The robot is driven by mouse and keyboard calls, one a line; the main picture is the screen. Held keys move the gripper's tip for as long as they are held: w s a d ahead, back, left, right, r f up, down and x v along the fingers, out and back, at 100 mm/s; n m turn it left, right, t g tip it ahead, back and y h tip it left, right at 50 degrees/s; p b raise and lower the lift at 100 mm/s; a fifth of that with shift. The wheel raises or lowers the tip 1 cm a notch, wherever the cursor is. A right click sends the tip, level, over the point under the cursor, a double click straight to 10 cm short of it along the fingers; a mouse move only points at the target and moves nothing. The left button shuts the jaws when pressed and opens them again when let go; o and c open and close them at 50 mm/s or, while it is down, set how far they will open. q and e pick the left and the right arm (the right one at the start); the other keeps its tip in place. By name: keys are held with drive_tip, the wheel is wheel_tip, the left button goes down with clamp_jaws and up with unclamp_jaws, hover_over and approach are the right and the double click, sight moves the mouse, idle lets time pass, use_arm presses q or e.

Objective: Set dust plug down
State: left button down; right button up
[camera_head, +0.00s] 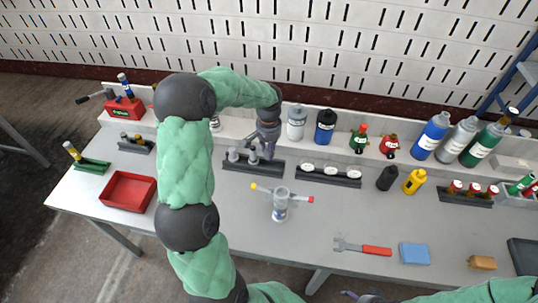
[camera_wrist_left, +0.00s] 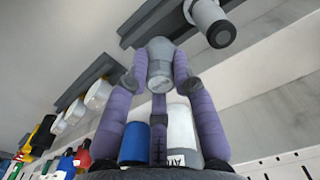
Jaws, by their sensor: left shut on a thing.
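My left gripper (camera_head: 267,155) is over the right part of a dark rack (camera_head: 270,169) near the back of the table. In the left wrist view its purple fingers (camera_wrist_left: 160,78) are closed around a grey dust plug (camera_wrist_left: 160,50). Another grey plug (camera_wrist_left: 211,22) sits in the rack beside it. In the head view, grey plugs (camera_head: 233,155) stand in the rack's left part. The held plug is mostly hidden there. I cannot tell whether it touches the rack. A small dark part of my right gripper (camera_head: 360,296) shows at the bottom edge; its opening is unclear.
A rack of white caps (camera_head: 345,182) is to the right. Bottles (camera_head: 297,123) line the back ledge. A red tray (camera_head: 129,190) is at left; the table between tray and cylinder is largely hidden by my arm.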

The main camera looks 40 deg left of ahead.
use_arm(q)
drive_tip(key=f, duration=0.1)
drive_tip(key=f+b, duration=0.2)
drive_tip(key=shift+w+a+f, duration=0.15)
drive_tip(key=shift+w+f, duration=0.1)
drive_tip(key=shift+f, duration=0.1)
drive_tip(key=shift+f, duration=0.5)
drive_tip(key=shift+f, duration=0.1)
drive_tip(key=c, duration=1)
unclamp_jaws()
drive_tip(key=shift+c, duration=0.2)
wheel_tip(320, 180, up, 13)
drive_tip(key=p, duration=0.4)
drive_tip(key=shift+p, duration=0.3)
